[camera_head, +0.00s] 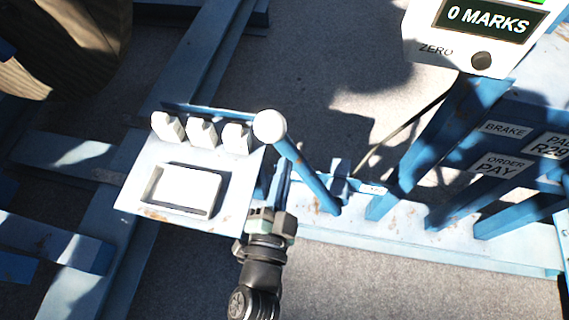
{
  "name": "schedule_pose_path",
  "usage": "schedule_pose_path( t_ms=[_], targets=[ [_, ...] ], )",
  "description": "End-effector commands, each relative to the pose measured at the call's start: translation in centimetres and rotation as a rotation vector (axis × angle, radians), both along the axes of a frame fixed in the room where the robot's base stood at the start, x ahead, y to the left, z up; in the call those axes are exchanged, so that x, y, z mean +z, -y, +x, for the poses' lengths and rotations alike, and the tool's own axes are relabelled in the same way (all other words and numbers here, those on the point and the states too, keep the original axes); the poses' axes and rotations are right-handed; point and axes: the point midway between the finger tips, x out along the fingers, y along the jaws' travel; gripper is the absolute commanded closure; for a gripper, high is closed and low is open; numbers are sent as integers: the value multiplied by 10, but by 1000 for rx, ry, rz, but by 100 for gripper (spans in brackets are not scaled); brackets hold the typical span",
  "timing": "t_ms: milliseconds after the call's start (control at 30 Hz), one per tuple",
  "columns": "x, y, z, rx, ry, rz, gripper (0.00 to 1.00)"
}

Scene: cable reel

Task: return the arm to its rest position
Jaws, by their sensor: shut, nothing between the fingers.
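My arm reaches up from the bottom centre of the head view. My gripper (281,182) is shut and empty, just right of a white panel (140,190) and below a blue lever (312,182) with a white ball knob (269,127). The fingertips are small and partly lost among the dark and blue parts behind them. I cannot tell whether they touch the lever or the frame.
The panel carries three white blocks (202,134) and a framed white pad (186,190). A display box (445,45) reading "0 MARKS" stands upper right, above labelled blue posts (455,125). A wooden reel (75,45) is upper left. Grey floor (330,285) shows lower right.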

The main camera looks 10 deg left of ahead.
Motion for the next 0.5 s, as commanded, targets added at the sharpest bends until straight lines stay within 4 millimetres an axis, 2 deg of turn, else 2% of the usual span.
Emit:
schedule_pose_path(
  t_ms=[267, 333, 433, 467, 500],
  targets=[
    [0, 0, 0, 0, 0, 0, 100],
    [7, 0, 5, 3, 15, -9, 100],
    [36, 2, 24, 21, 75, -53, 100],
    [50, 2, 31, 29, 101, -75, 100],
    [72, 2, 43, 38, 144, -110, 100]
  ],
)
